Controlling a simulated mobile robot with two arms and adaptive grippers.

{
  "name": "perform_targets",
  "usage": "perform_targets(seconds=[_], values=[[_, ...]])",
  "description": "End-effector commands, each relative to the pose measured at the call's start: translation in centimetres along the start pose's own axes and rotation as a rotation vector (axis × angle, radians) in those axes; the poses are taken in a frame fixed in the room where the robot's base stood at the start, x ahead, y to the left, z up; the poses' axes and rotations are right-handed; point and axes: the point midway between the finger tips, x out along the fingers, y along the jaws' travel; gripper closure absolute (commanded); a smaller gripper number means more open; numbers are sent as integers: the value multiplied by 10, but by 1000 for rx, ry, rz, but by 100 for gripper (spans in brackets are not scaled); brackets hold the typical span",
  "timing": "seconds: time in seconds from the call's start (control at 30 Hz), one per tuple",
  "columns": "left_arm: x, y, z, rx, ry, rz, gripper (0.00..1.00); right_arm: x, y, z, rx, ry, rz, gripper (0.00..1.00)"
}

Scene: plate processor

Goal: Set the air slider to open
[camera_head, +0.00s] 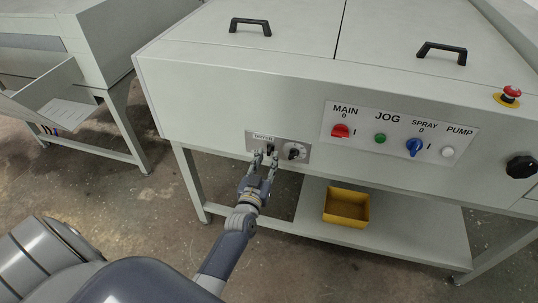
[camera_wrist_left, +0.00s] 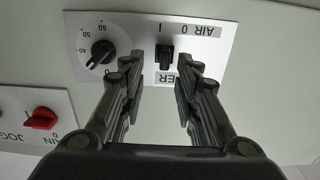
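The air slider (camera_wrist_left: 165,56) is a small black knob on a light panel (camera_wrist_left: 222,50) with the printed words "AIR 0 I". In the wrist view, which shows the panel turned over, it lies between my fingertips, and I cannot tell which mark it is set to. My left gripper (camera_head: 265,160) is in front of the dryer panel (camera_head: 303,140) in the head view. In the wrist view its two fingers (camera_wrist_left: 158,80) are apart, one on each side of the slider, with nothing gripped. Contact with the slider cannot be made out. My right gripper is out of view.
A black dial (camera_wrist_left: 102,52) with numbers sits beside the slider. The larger control panel has a red MAIN switch (camera_head: 341,131), green JOG button (camera_head: 380,139) and blue SPRAY switch (camera_head: 414,147). A yellow bin (camera_head: 346,208) stands on the lower shelf (camera_head: 400,235).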

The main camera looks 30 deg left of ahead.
Motion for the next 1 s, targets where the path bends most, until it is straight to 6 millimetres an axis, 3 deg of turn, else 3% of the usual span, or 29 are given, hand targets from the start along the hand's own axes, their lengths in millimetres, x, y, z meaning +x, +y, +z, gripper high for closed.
perform_targets(seconds=[0.2,0.4,0.6,1.0], values=[[-46,1,1,-1,-2,1,70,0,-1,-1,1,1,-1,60],[-75,2,1,-2,-3,2,70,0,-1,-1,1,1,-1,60],[-87,2,0,-1,0,2,70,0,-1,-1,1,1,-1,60],[-88,2,0,-1,0,2,70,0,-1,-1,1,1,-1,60]])
